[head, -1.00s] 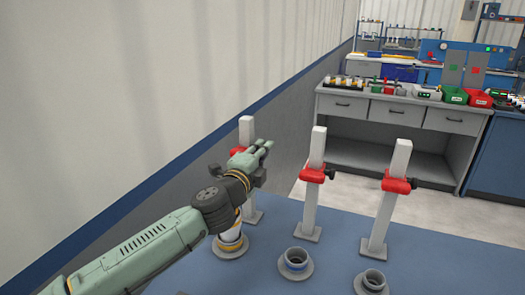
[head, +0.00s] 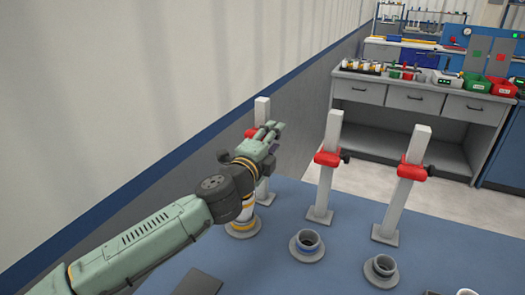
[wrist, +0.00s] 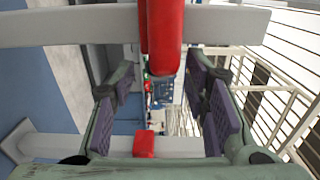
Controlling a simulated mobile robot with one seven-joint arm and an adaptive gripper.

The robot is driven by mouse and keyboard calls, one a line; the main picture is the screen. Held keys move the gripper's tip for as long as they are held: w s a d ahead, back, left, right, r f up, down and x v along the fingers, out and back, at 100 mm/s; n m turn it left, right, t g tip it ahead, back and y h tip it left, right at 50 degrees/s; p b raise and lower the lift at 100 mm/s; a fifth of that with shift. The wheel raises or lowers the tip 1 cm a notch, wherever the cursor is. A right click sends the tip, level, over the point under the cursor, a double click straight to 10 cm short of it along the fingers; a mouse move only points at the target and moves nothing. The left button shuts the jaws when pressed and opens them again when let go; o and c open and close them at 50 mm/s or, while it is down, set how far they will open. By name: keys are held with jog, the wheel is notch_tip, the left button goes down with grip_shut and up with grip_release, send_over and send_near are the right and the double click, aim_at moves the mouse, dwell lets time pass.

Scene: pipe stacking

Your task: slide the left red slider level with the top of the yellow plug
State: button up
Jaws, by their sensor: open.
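The left red slider (head: 250,132) is on the left grey post (head: 262,108), mostly hidden behind my gripper in the head view. My gripper (head: 277,127) is open at the slider's height, in front of the post. In the wrist view a large red slider (wrist: 163,35) on a grey post (wrist: 60,27) lies near the upper middle, in line with the gap between the spread fingers (wrist: 168,97). I cannot tell whether they touch it. The yellow plug (head: 245,222), banded white and yellow, stands in a grey flange at the left post's foot, partly hidden by my arm.
Two more posts with red sliders (head: 328,158) (head: 412,171) stand to the right. Two open grey sockets (head: 307,244) (head: 380,268) sit on the blue table (head: 345,272). A wall runs along the left. A dark flat thing (head: 197,283) lies at the front.

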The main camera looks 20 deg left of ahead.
jog(key=s, duration=0.9)
jog(key=shift+a, duration=0.15)
